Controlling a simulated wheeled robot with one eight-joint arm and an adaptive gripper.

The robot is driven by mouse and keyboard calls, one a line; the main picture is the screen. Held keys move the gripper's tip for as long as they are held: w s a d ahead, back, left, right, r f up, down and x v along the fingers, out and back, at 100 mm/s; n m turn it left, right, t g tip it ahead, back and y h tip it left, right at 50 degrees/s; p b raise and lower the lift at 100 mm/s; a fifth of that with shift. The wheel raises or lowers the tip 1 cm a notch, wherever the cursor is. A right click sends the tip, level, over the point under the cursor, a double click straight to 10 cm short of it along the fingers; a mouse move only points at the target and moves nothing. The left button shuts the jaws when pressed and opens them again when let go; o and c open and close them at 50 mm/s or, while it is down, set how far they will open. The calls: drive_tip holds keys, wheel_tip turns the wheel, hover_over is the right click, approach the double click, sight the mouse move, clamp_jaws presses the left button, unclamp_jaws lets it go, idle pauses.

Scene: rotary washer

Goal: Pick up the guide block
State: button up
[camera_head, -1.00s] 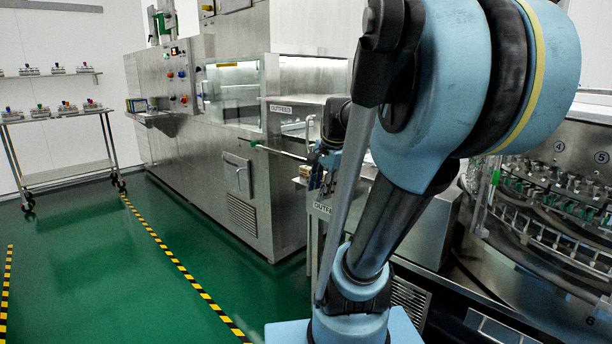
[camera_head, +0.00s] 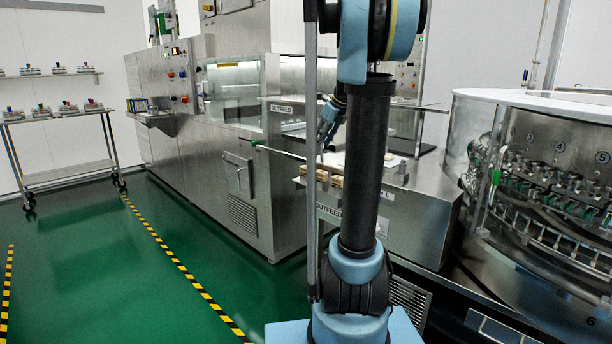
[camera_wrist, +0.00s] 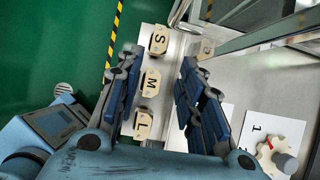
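Three pale, guide-block-like pieces stand in a row in the wrist view on a metal ledge (camera_wrist: 178,90): block S (camera_wrist: 158,40) farthest, block M (camera_wrist: 150,84) in the middle, block L (camera_wrist: 143,126) nearest. My gripper (camera_wrist: 160,65) is open and empty, its blue-black fingers on either side of the row and apart from the blocks. I cannot tell its exact height above them. In the head view some pale blocks (camera_head: 337,181) show at the ledge's edge, partly hidden by my arm. My gripper (camera_head: 327,128) shows only partly there.
In the wrist view, white cards (camera_wrist: 258,127) and a tan piece with a grey knob (camera_wrist: 281,157) lie right of my gripper. A metal frame (camera_wrist: 245,40) crosses the upper right. The rotary machine (camera_head: 545,180) stands at right; a trolley (camera_head: 65,175) stands left.

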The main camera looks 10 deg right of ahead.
sight(307, 167)
drive_tip(key=x, duration=1.5)
clamp_jaws()
